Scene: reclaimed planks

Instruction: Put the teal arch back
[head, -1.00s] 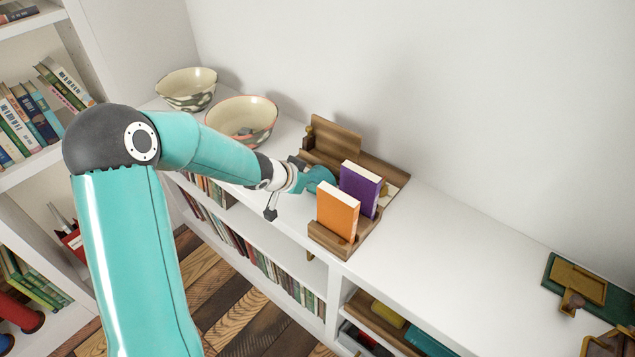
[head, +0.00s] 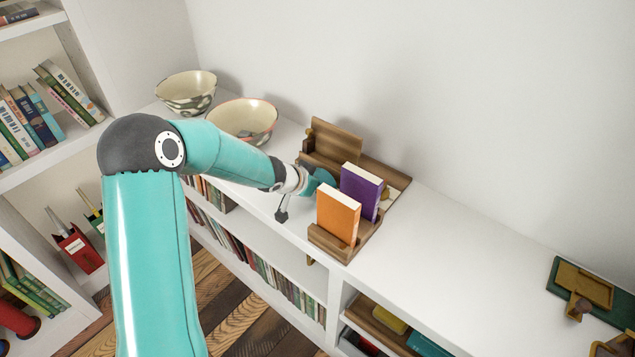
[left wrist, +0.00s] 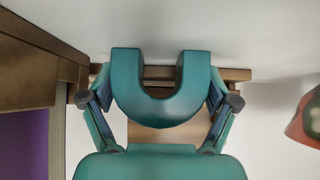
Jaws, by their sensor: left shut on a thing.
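The teal arch (left wrist: 160,117) is a U-shaped block in the left wrist view, with its opening toward the top of the picture. My left gripper (head: 322,178) is shut on the arch, with a finger on each side of it. In the head view the gripper is beside the wooden stand (head: 338,137), left of the purple book (head: 361,188), and I cannot make out the arch apart from the teal hand. In the left wrist view a wooden bar (left wrist: 238,74) lies just beyond the arch. My right gripper is in neither view.
An orange book (head: 338,215) stands in the wooden holder in front of the purple one. A bowl (head: 243,120) and a second bowl (head: 187,92) stand at the left. The white shelf top (head: 455,255) is bare to the right, up to a green board (head: 592,292).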

